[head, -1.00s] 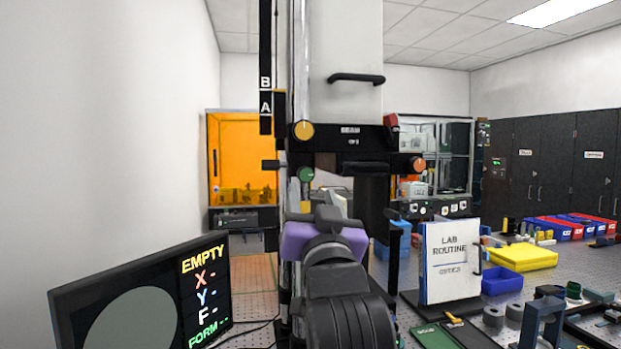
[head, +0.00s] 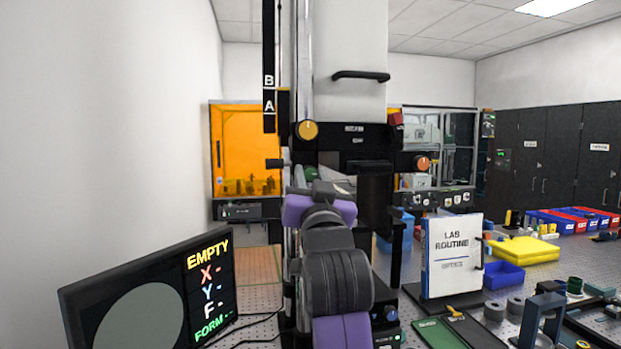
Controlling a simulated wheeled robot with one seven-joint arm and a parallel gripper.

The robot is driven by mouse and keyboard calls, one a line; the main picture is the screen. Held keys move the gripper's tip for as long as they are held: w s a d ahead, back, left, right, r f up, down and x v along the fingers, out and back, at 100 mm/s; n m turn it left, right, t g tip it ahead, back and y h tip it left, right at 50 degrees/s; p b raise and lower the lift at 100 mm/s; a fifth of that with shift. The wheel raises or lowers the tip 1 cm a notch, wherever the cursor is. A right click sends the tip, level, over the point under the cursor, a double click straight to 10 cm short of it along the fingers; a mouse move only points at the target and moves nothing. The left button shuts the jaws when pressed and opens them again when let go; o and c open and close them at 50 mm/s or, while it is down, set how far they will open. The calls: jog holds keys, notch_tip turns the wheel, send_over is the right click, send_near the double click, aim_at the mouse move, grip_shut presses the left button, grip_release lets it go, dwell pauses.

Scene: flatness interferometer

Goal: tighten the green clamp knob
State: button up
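The green clamp knob (head: 311,173) is on the left part of the black instrument column, below the yellow-orange knob (head: 308,130). Only part of it shows, because my gripper (head: 324,187) is in front of its lower side. My gripper is dark grey, beyond my purple and black wrist, and points away from the camera toward the knob. My own arm hides most of the fingers. I cannot tell whether they touch the knob or whether they are open or shut.
An orange-red knob (head: 422,163) sits to the right on the same instrument. A monitor (head: 150,295) reading EMPTY stands at the lower left.

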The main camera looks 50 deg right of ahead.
grip_shut()
jog(key=shift+n+p, duration=0.35)
jog(key=shift+n, duration=0.05)
jog(key=n+t+y+p, duration=0.1)
jog(key=n, duration=0.1)
jog(key=n+y+p, duration=0.1)
jog(key=n+p, duration=0.1)
jog(key=n, duration=0.1)
jog(key=shift+s+d+r+t+y, duration=0.2)
jog(key=shift+t+y, duration=0.1)
jog(key=shift+t, duration=0.1)
jog(key=n+y+p, duration=0.1)
jog(key=n, duration=0.1)
jog(key=n+y+p, duration=0.1)
jog(key=n, duration=0.2)
jog(key=shift+n+t+y, duration=0.3)
jog(key=shift+t, duration=0.1)
jog(key=n+y, duration=0.1)
jog(key=n, duration=0.2)
jog(key=n+y, duration=0.1)
jog(key=n, duration=0.1)
jog(key=shift+n+y, duration=0.4)
jog(key=n+y, duration=0.1)
jog(key=n, duration=0.1)
jog(key=n+g, duration=0.1)
jog(key=n, duration=0.2)
jog(key=shift+r+y, duration=0.1)
jog(key=shift+y, duration=0.3)
jog(key=shift+n+g, duration=0.3)
